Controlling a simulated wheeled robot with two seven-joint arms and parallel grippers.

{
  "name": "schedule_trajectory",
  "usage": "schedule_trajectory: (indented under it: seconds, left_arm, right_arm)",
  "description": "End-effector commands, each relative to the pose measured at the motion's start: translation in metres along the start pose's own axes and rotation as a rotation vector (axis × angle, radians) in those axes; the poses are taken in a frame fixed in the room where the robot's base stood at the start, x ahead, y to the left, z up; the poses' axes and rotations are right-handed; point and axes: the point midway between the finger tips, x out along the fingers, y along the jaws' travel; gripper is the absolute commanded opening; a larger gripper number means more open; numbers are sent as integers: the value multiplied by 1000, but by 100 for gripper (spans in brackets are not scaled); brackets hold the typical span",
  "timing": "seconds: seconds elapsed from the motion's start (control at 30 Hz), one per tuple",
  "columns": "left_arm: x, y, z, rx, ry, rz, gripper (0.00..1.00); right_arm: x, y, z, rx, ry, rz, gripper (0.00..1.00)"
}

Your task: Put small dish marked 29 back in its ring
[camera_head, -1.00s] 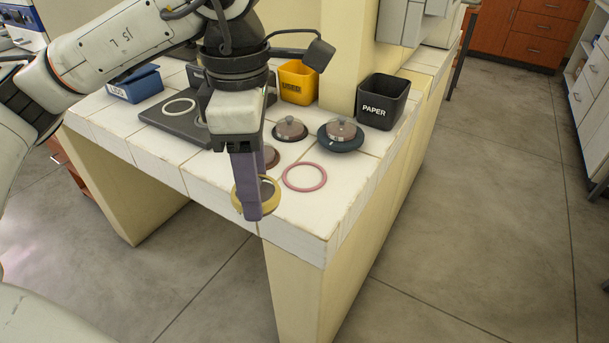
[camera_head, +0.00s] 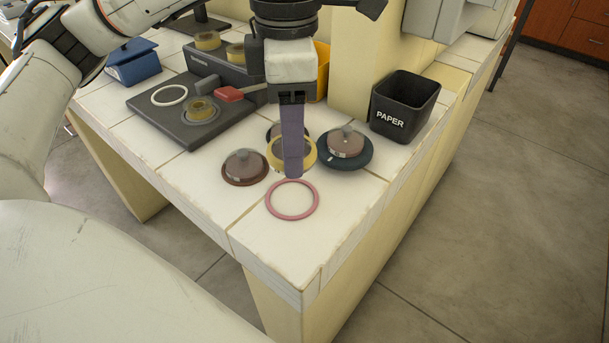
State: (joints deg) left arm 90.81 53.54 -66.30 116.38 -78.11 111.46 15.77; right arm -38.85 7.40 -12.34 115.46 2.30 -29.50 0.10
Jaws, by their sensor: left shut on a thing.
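My left gripper (camera_head: 292,172) points down over the bench and is shut on a small yellow-rimmed dish (camera_head: 307,155). The fingers cover the dish's middle, and no number 29 can be read. An empty pink ring (camera_head: 268,203) lies flat on the tiles just in front of the gripper. An empty white ring (camera_head: 168,87) lies on the dark grey plate (camera_head: 168,125) at the left. My right gripper is not in view.
Lidded dishes stand in a brown ring (camera_head: 231,182) at left and a dark blue ring (camera_head: 364,158) at right; another is partly hidden behind the held dish. A black PAPER bin (camera_head: 402,105) stands at back right. Amber dishes (camera_head: 201,108) sit at back left.

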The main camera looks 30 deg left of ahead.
Motion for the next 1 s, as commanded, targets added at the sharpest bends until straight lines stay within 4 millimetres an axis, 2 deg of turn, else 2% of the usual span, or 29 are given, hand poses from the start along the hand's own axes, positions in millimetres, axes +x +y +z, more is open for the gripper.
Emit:
schedule_trajectory:
  seconds: [0.03,0.13,0.37,0.6,0.97,1.0]
  left_arm:
    - [12,0,-2,0,3,-1,29]
    - [30,0,-1,-1,2,-1,29]
    - [50,0,-1,-2,0,0,29]
    - [81,0,-1,0,1,-1,29]
    - [87,0,0,-1,-2,1,29]
    - [87,0,0,-1,-2,1,54]
  right_arm:
    - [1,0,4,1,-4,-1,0]
    - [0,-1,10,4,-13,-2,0]
    - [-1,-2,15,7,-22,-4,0]
    - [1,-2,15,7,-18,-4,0]
    - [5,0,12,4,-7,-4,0]
    - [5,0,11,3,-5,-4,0]
